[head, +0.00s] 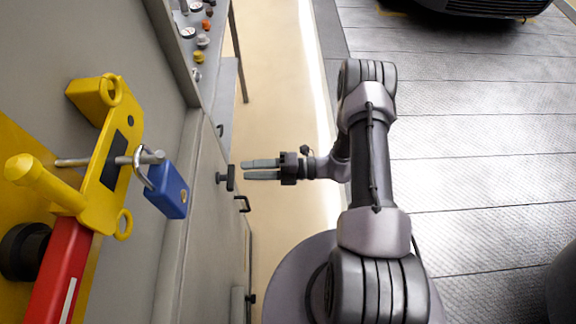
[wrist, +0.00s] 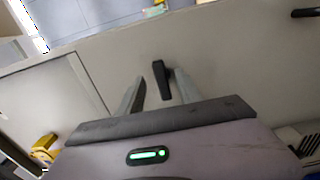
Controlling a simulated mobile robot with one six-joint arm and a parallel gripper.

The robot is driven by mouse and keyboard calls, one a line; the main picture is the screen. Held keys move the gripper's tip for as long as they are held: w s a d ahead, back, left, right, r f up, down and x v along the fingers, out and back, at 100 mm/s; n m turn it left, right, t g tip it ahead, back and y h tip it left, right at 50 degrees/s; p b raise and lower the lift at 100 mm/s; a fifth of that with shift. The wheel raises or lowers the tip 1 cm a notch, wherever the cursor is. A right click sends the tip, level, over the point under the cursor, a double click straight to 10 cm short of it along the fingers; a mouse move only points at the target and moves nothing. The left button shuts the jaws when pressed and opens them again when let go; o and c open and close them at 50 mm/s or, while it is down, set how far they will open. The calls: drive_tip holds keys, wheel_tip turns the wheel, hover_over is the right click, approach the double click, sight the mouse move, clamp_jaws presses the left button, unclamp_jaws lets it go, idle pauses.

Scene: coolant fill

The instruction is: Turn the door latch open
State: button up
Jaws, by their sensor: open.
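The door latch (head: 227,178) is a small dark T-shaped handle on the grey cabinet door at the left in the head view. In the wrist view the latch (wrist: 161,80) is a dark upright bar, seen just beyond and between the fingertips. My gripper (head: 246,169) is open and points left at the latch, with its fingertips close to it. In the wrist view my gripper (wrist: 160,82) has one finger on each side of the latch. Whether a finger touches the latch cannot be told.
A dark pull handle (head: 243,204) is on the cabinet just below the latch. A yellow lockout bracket (head: 118,160) with a blue padlock (head: 168,190) and a red bar (head: 62,270) stands at the left. A panel with knobs (head: 203,41) is at the top. Open floor lies to the right.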

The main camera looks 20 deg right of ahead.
drive_tip(key=v, duration=1.1)
drive_tip(key=shift+d+p, duration=0.25)
drive_tip(key=shift+p, duration=0.15)
drive_tip(key=shift+s, duration=0.1)
